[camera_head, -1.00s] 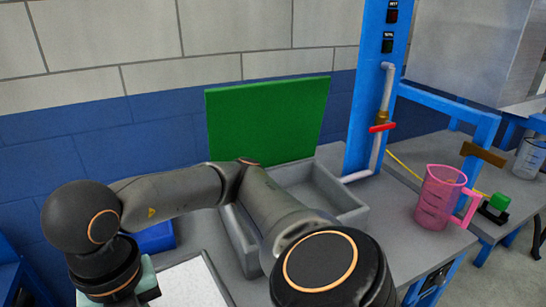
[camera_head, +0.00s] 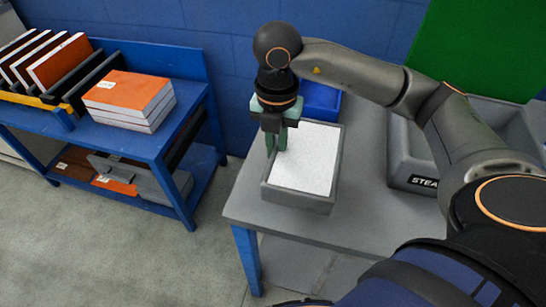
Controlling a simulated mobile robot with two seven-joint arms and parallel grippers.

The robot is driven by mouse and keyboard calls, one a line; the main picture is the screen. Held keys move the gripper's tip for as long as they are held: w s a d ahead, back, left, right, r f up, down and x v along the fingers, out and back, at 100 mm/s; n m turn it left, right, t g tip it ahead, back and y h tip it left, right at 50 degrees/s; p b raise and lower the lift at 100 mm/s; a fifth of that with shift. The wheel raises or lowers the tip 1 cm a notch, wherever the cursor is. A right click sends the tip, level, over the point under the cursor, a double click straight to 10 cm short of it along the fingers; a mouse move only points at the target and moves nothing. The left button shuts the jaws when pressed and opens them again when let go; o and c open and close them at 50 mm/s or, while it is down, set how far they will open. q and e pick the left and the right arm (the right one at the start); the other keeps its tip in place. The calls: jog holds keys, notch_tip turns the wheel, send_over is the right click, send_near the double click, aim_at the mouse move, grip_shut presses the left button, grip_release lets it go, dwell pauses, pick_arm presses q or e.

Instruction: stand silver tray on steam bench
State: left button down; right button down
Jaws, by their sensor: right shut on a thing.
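The silver tray (camera_head: 300,202) is a grey rectangular box with a white speckled fill, near the left end of the grey table. It looks level; I cannot tell whether it touches the tabletop. My right gripper (camera_head: 276,152) points down at the tray's left side, its green fingers shut on the tray's left wall. The fingertips partly overlap the white fill. A grey open basin (camera_head: 408,180) stands to the right, its front label starting "STEA", partly hidden by my arm. My left gripper is not in view.
The grey table (camera_head: 362,215) is bare between tray and basin. A blue bin (camera_head: 321,98) sits behind the tray. A blue shelf unit (camera_head: 150,148) with orange-topped stacks (camera_head: 128,92) stands left, across a floor gap. A green panel (camera_head: 477,45) rises behind the basin.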

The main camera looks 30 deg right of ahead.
jog(key=w+f, duration=0.2)
jog(key=f, duration=0.1)
jog(key=shift+w+d, duration=0.15)
jog(key=shift+d, duration=0.2)
jog(key=shift+w+d+f, duration=0.1)
jog(key=shift+w+f, duration=0.05)
jog(key=shift+f, duration=0.7)
jog(key=shift+w+f, duration=0.1)
jog(key=shift+f, duration=0.75)
jog(key=shift+f+b, duration=0.1)
jog(key=shift+b, duration=0.2)
jog(key=c, duration=1.4)
grip_release()
jog(key=shift+f, duration=0.15)
jog(key=o, duration=0.5)
notch_tip(320, 180, up, 12)
jog(key=shift+r+p, duration=0.25)
jog(key=shift+p, duration=0.55)
